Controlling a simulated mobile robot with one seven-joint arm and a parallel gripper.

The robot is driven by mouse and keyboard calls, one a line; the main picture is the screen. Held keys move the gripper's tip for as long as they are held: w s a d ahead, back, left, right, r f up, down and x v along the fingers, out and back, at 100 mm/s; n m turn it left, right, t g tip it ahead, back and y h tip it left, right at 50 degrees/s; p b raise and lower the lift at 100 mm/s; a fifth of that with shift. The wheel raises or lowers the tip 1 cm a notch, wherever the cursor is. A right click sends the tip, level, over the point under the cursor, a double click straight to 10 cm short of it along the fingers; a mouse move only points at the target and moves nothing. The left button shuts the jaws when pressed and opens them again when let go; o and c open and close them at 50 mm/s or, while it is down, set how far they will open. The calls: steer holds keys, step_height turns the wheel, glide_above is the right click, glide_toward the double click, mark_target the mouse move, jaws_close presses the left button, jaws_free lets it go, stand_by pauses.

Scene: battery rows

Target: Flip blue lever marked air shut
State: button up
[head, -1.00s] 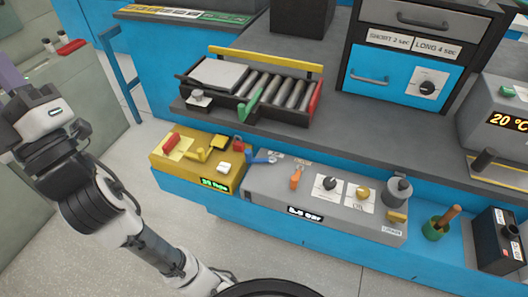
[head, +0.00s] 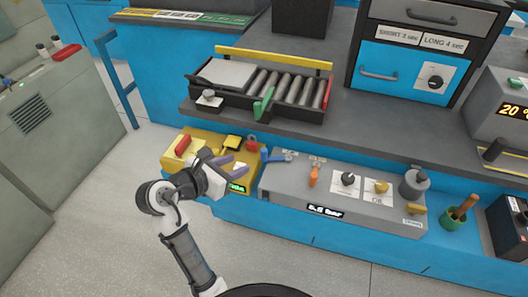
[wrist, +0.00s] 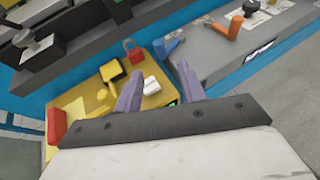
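The blue lever (head: 278,157) sits at the left end of the grey panel box, with a small label beside it that I cannot read. In the wrist view the blue lever (wrist: 168,46) is ahead of the fingers, at the panel's near corner. My gripper (head: 226,168) is over the yellow box, left of the blue lever and apart from it. In the wrist view my gripper (wrist: 158,85) has its two purple fingers spread, with nothing held between them.
The grey panel (head: 340,195) also bears an orange lever (head: 314,174), a black knob (head: 347,179) and a yellow knob (head: 381,187). The yellow box (head: 172,160) has a red handle and a red padlock (head: 252,142). A dark shelf (head: 370,140) overhangs behind.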

mark_target(264, 159)
steer(key=x, duration=1.3)
steer(key=shift+w+a+p, duration=0.1)
steer(key=shift+p, duration=0.2)
jaws_close()
